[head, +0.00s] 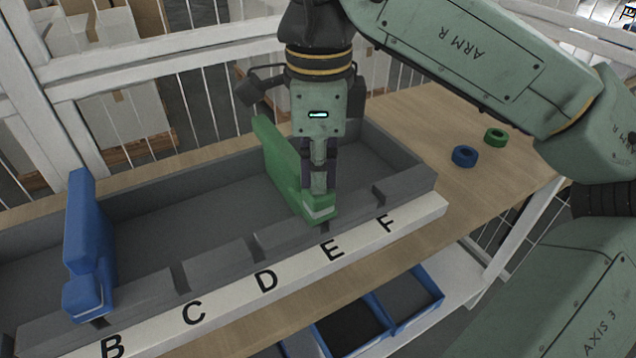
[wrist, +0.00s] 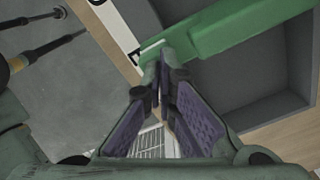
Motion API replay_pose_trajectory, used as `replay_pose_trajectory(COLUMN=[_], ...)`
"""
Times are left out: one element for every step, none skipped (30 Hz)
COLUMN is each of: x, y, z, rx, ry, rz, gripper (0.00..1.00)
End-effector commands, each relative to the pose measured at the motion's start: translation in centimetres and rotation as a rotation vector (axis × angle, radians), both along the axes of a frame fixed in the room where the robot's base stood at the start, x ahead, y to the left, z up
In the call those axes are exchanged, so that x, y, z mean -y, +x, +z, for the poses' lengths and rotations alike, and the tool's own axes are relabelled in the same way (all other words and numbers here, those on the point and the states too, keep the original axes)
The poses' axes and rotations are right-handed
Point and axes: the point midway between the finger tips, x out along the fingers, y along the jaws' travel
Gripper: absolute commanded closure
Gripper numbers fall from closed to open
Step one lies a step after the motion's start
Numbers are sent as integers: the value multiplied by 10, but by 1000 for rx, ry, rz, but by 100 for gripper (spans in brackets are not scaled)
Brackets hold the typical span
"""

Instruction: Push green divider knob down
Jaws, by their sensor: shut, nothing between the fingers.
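The green divider (head: 278,158) stands across the grey tray, with its knob end (head: 320,210) at the front wall by the slot marked E. My gripper (head: 318,190) points down with its fingers shut, right at the top of the green knob; it appears to touch it, and nothing is held between the fingers. In the wrist view the shut fingertips (wrist: 168,62) meet the end of the green divider (wrist: 235,28). Whether the knob is fully seated in its slot I cannot tell.
A blue divider (head: 85,240) stands at the slot by B. The grey tray (head: 180,205) has a white lettered strip (head: 270,285) in front. A blue ring (head: 464,156) and a green ring (head: 495,137) lie on the wooden table at right. Blue bins (head: 405,300) sit below.

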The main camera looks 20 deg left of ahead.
Motion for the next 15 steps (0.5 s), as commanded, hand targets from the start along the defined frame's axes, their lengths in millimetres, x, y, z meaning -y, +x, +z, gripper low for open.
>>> replay_pose_trajectory(x=[0,0,0,0,0,0,0,0,0,0,0,0,0,0,0], y=[0,0,0,0,0,0,0,0,0,0,0,0,0,0,0], z=[-3,-4,-5,-6,-7,-8,-7,-6,-6,-6,-6,-6,-6,-6,-5], rx=[0,0,0,0,0,0,0,0,0,0,0,0,0,0,0], ry=[0,0,0,0,0,0,0,0,0,0,0,0,0,0,0], rz=[0,0,0,0,0,0,0,0,0,0,0,0,0,0,0], gripper=[100,100,100,100,100,100,100,100,100,100,100,100,100,100,100])
